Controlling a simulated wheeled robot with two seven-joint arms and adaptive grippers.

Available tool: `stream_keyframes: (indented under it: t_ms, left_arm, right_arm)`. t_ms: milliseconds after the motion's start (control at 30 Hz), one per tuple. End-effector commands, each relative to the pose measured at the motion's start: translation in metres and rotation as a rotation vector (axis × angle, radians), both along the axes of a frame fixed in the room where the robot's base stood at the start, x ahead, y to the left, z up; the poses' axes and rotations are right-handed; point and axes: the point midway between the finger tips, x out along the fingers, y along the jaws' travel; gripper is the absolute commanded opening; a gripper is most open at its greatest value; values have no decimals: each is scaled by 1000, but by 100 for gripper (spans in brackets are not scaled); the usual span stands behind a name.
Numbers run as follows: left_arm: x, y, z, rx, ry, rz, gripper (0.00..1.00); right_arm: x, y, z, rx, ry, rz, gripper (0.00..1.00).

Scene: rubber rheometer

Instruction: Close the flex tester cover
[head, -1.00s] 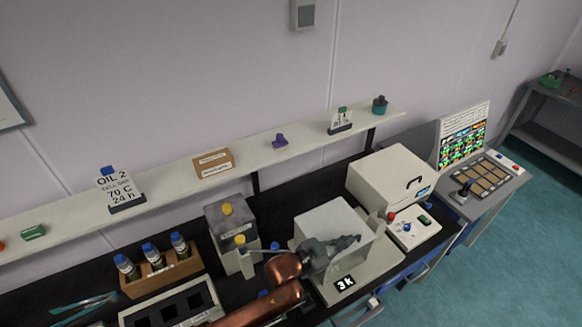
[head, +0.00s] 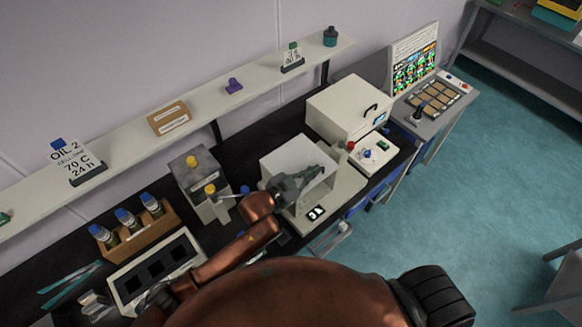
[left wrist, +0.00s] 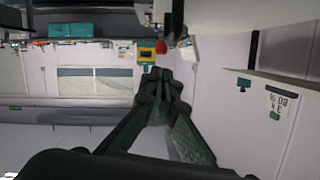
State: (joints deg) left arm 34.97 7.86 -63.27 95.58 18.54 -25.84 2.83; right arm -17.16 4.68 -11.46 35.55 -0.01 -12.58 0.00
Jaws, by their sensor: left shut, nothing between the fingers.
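The white box-shaped cover (head: 290,157), which I take to be the flex tester's, stands on a pale base (head: 345,190) with a small black label in front. It is unclear whether the cover is fully down. My left gripper (head: 318,172) is shut and empty, and lies across the cover's front side in the head view. I cannot tell whether it touches. The left wrist view shows the dark closed fingers (left wrist: 160,82) close up. The cover's lower front is partly hidden by the gripper. My right gripper is not in view.
A larger white cabinet with a black handle (head: 347,108) stands right of the cover. A shelf (head: 205,105) runs along the wall behind.

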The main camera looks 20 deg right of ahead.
Motion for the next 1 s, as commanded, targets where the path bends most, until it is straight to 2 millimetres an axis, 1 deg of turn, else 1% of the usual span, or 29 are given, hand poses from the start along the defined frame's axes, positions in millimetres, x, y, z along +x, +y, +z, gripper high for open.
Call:
stream_keyframes:
  t_ms: [33,133,300,400,500,700,900,1000]
  left_arm:
    - [-1,-1,16,-2,-2,0,0]
    - [-8,22,13,-1,-2,1,0]
    - [-22,55,22,-2,-2,-2,0]
    - [-28,70,27,-1,-1,-2,0]
    - [-32,80,31,-3,0,-3,0]
    - [-35,89,34,-3,-1,-2,0]
    - [-35,89,35,-4,-1,-2,0]
    - [-35,90,35,-3,0,0,0]
  right_arm:
    - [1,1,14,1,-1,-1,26]
    - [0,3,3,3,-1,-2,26]
    - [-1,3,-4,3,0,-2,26]
    - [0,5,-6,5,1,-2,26]
    - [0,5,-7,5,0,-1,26]
    - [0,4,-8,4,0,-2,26]
    - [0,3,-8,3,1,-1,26]
    - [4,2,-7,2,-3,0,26]
